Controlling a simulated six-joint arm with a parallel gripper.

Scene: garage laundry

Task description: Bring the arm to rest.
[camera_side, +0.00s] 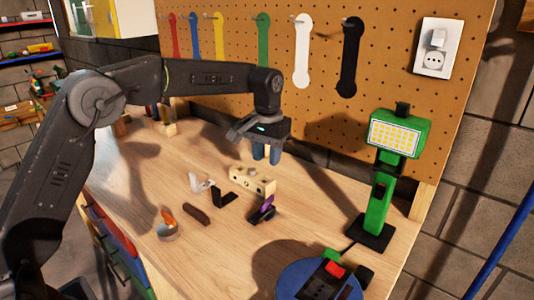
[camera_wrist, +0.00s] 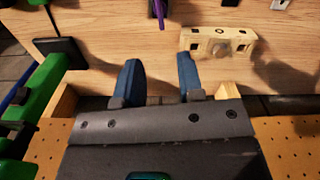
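My gripper (camera_side: 267,153) hangs above the wooden workbench (camera_side: 205,260), pointing down, with its blue fingertips above and behind a pale wooden block. In the wrist view the two blue fingers of my gripper (camera_wrist: 158,80) stand apart with nothing between them. The pale block with holes (camera_side: 252,180) lies on the bench beyond the fingertips; it also shows in the wrist view (camera_wrist: 218,40), near the right finger and apart from it.
Small black, white, brown and purple items (camera_side: 263,209) lie around the block. A green work lamp (camera_side: 380,190) stands at the right and a blue round tool (camera_side: 310,280) at the front. A pegboard (camera_side: 385,110) with coloured wrenches rises behind. The bench's front middle is clear.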

